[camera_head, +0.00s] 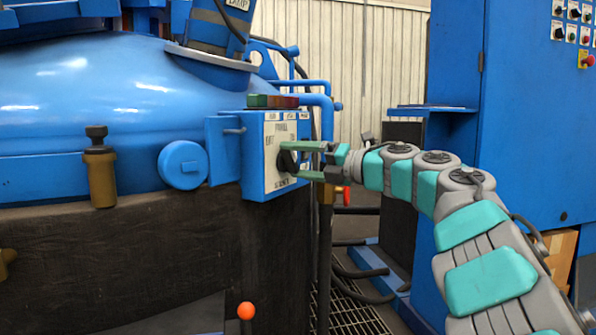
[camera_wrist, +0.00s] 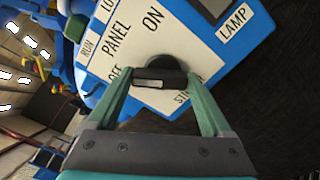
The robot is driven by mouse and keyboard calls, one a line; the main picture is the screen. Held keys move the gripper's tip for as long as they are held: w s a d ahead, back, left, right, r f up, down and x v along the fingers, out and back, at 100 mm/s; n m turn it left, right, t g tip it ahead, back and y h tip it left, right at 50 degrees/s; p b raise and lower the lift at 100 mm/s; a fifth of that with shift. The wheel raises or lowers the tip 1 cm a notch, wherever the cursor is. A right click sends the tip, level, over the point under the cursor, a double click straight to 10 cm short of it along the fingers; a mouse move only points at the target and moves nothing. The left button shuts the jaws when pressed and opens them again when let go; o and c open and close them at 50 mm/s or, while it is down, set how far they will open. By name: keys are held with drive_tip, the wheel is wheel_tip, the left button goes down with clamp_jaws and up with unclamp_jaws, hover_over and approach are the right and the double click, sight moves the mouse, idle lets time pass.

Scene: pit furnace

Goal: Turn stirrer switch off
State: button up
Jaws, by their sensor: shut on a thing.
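The stirrer switch is a black rotary knob (camera_head: 288,161) on the white face of a blue control box (camera_head: 255,194) at the vessel's right side. In the wrist view, the knob (camera_wrist: 160,68) has a dark bar with a pale mark, lying across between the fingers. The white label plate (camera_wrist: 120,48) reads PANEL, ON, OFF and a partly hidden word starting with STI. My gripper (camera_head: 291,160) reaches in from the right, its two green fingers shut on the knob. In the wrist view, my gripper (camera_wrist: 160,80) has one finger on each side of the knob. Which label the knob points to is unclear.
Red and green blocks (camera_head: 272,101) sit atop the box. The blue vessel (camera_head: 80,100) fills the left. A blue cabinet (camera_head: 520,130) with buttons stands right. An orange ball-ended lever (camera_head: 246,311) rises below. Hoses and grating (camera_head: 345,310) lie under my arm.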

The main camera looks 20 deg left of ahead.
drive_tip(key=shift+f+n+b, duration=0.15)
drive_tip(key=shift+n+b, duration=0.45)
drive_tip(key=shift+n, duration=0.6)
drive_tip(key=o, duration=1.2)
drive_tip(key=shift+c, duration=0.2)
drive_tip(key=v, duration=0.7)
drive_tip(key=shift+s+d, duration=0.15)
drive_tip(key=shift+d, duration=0.25)
